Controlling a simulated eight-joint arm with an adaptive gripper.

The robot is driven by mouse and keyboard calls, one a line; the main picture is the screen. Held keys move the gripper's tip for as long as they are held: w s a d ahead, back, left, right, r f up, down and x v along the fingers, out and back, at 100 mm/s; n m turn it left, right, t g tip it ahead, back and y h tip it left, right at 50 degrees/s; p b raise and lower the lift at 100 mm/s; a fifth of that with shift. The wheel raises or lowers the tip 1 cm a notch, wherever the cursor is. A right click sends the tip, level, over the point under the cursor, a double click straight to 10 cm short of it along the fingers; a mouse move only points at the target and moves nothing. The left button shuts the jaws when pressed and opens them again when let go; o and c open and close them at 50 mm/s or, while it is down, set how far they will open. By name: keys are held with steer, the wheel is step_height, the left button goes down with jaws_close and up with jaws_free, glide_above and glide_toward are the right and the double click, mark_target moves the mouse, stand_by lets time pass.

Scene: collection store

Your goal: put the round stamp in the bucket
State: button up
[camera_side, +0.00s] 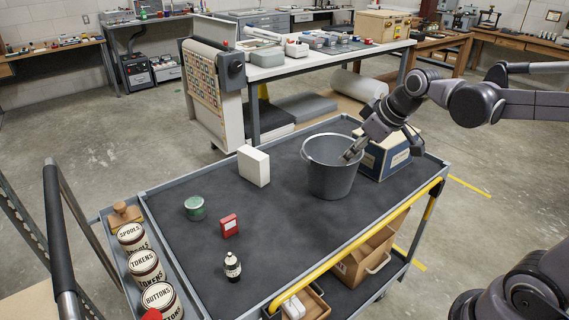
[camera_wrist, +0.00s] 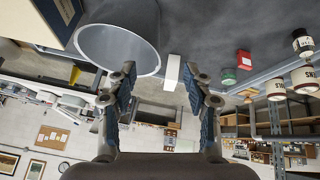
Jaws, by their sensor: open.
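A wooden stamp with a knob handle (camera_side: 124,215) stands in the narrow left section of the cart, behind the cans; I cannot make out its underside. It shows small and brown in the wrist view (camera_wrist: 249,95). The grey bucket (camera_side: 330,180) stands upright on the cart's dark top, right of centre. It appears at upper left in the wrist view (camera_wrist: 118,28). My gripper (camera_side: 349,154) is open and empty. In the side view its fingertips overlap the right part of the bucket's mouth. The fingers also show in the wrist view (camera_wrist: 159,76).
A blue and cream box (camera_side: 385,158) stands right behind the bucket. A white box (camera_side: 253,166), green tin (camera_side: 195,208), red box (camera_side: 229,225) and dark bottle (camera_side: 232,267) stand on the cart. Labelled cans (camera_side: 145,266) fill the left section. The front middle is clear.

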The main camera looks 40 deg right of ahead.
steer(key=s+a+f+m, duration=0.1)
steer(key=s+a+f, duration=0.1)
steer(key=s, duration=0.3)
steer(key=s+a+f+m, duration=0.1)
steer(key=s+a+f, duration=0.1)
steer(key=s, duration=0.3)
steer(key=shift+s+a+f+m+t, duration=0.2)
steer(key=shift+s+a+m+t, duration=0.15)
steer(key=shift+s+m+t, duration=0.05)
